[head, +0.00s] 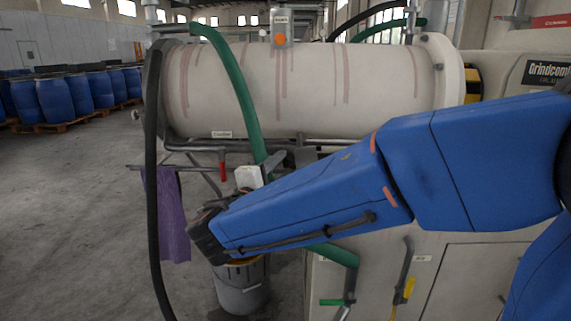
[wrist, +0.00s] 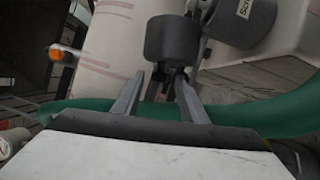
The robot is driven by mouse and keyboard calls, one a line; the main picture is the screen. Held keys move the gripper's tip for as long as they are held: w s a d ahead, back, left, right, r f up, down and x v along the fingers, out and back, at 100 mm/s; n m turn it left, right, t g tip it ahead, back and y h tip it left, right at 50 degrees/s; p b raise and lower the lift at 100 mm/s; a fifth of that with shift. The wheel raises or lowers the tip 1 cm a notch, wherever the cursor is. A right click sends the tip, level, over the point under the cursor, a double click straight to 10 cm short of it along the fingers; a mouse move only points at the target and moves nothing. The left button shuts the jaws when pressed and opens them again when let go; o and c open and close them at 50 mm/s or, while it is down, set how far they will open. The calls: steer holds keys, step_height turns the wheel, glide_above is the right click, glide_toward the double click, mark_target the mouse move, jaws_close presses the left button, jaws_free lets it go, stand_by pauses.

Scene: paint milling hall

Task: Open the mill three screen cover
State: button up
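In the wrist view, a dark grey round part (wrist: 245,18) carries a label reading "Scr", cut off by the frame; it looks like the screen cover or its housing. A dark grey cylindrical knob (wrist: 172,38) with a small black fitting below it sits just ahead of my gripper (wrist: 160,80). My gripper's two fingers are apart, with the black fitting showing near their tips; contact cannot be told. In the head view, my gripper (head: 277,160) is small, below the pale mill cylinder (head: 310,90), and the screen cover cannot be made out there. No mill number is readable.
A green hose (head: 237,80) runs down past the cylinder and close by my gripper; it also crosses the wrist view (wrist: 285,112). A grey bucket (head: 242,288) stands below my arm. A purple cloth (head: 172,215) hangs at the left. Blue drums (head: 60,98) stand far left beyond open floor.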

mark_target(286, 163)
steer(key=shift+x, duration=1.7)
jaws_close()
